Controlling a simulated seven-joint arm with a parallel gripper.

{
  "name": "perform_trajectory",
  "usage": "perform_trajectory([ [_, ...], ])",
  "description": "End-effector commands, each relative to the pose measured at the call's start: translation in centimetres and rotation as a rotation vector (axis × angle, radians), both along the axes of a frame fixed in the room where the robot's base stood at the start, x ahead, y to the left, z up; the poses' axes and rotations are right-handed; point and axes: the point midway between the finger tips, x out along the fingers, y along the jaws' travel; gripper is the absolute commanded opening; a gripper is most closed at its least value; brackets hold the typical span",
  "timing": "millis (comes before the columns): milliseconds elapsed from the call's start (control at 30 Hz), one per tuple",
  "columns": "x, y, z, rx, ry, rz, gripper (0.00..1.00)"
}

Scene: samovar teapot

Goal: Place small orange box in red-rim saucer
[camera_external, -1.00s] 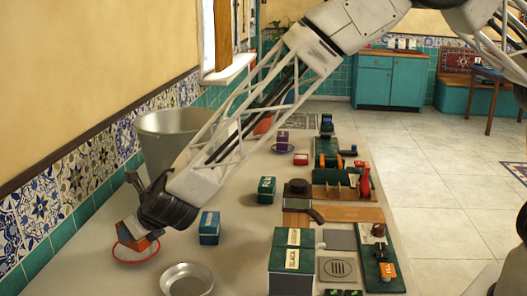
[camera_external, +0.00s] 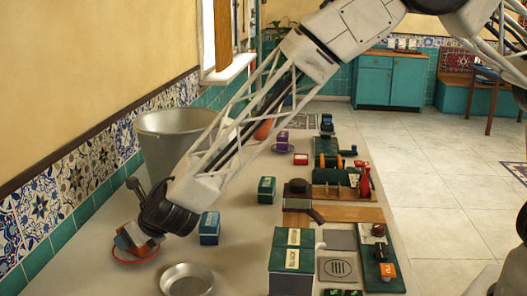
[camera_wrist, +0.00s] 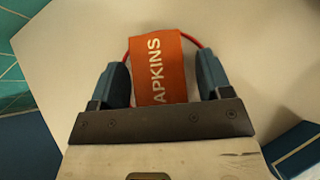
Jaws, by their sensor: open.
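The small orange box (camera_wrist: 158,72), lettered "APKINS" in the part that shows, lies between the two fingers of my open gripper (camera_wrist: 162,82) in the wrist view. The red-rim saucer (camera_external: 121,256) sits on the counter at the lower left; its red rim also shows behind the box in the wrist view (camera_wrist: 200,43). The box (camera_external: 124,241) is over the saucer, partly covered by my gripper (camera_external: 138,238) in the external view. It appears to be in the saucer, though the contact beneath it is hidden.
A metal dish (camera_external: 187,280) stands just right of the saucer. A blue box (camera_external: 209,228) and a green box (camera_external: 266,190) stand further right. A large metal bucket (camera_external: 170,140) is behind, by the tiled wall. Counter between these is clear.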

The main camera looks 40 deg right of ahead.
Motion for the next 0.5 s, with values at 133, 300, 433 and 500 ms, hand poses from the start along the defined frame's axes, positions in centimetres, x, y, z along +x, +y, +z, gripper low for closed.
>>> perform_trajectory([
  [133, 0.0, 0.0, 0.2, 0.0, 0.0, 0.0, 0.72],
  [300, -0.4, -0.2, 0.6, 0.0, 0.0, 0.0, 0.72],
  [433, -1.1, -0.4, 1.2, 0.0, 0.0, 0.0, 0.72],
  [500, -1.6, -0.6, 1.6, 0.001, -0.001, 0.001, 0.72],
])
